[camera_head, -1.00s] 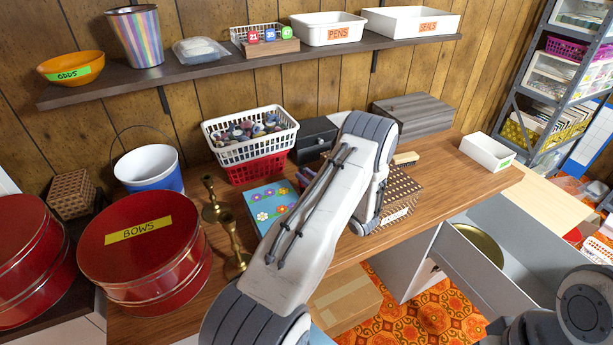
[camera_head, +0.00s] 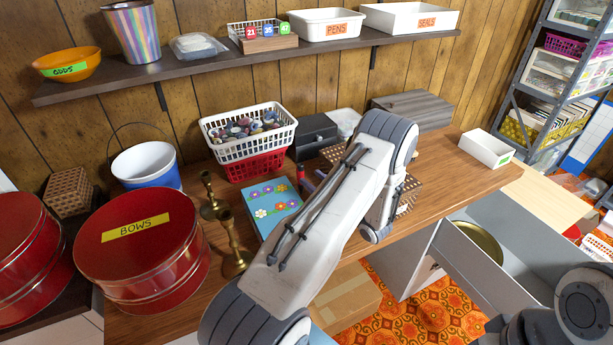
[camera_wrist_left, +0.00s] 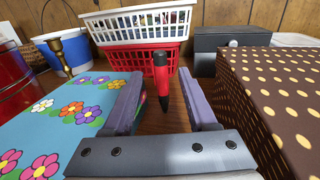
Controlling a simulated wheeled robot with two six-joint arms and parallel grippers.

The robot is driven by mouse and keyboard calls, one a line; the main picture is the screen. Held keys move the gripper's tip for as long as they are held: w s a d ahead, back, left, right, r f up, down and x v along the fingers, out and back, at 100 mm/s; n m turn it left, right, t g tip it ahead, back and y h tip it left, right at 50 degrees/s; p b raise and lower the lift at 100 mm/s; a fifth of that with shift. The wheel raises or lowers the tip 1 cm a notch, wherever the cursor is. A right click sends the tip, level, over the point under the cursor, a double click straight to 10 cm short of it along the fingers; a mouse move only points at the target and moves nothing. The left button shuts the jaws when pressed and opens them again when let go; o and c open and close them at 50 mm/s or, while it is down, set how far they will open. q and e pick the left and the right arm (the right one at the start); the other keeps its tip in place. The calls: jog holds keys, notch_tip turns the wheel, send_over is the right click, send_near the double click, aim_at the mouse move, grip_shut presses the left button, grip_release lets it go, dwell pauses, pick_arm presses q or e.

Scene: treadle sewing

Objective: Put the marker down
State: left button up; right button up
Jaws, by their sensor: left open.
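The fingers are open, with a gap on each side of the marker. In the head view the marker (camera_head: 300,172) is a small red upright shape left of my forearm. My left gripper (camera_head: 310,184) is mostly hidden behind that forearm there. Whether the marker's lower end touches the wooden table (camera_head: 452,175) is hard to tell. My right gripper is out of view.
A flowered box (camera_wrist_left: 50,125) is close on the left of the gripper, and a brown dotted box (camera_wrist_left: 275,100) close on the right. White and red baskets (camera_head: 250,140) stand behind, with a black box (camera_head: 316,130) beside them. Brass candlesticks (camera_head: 232,245) stand left.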

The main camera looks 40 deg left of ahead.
pick_arm(q)
jog(key=s+d+b, duration=0.1)
jog(key=d, duration=0.6)
jog(key=shift+s+d, duration=0.15)
jog(key=shift+d, duration=0.2)
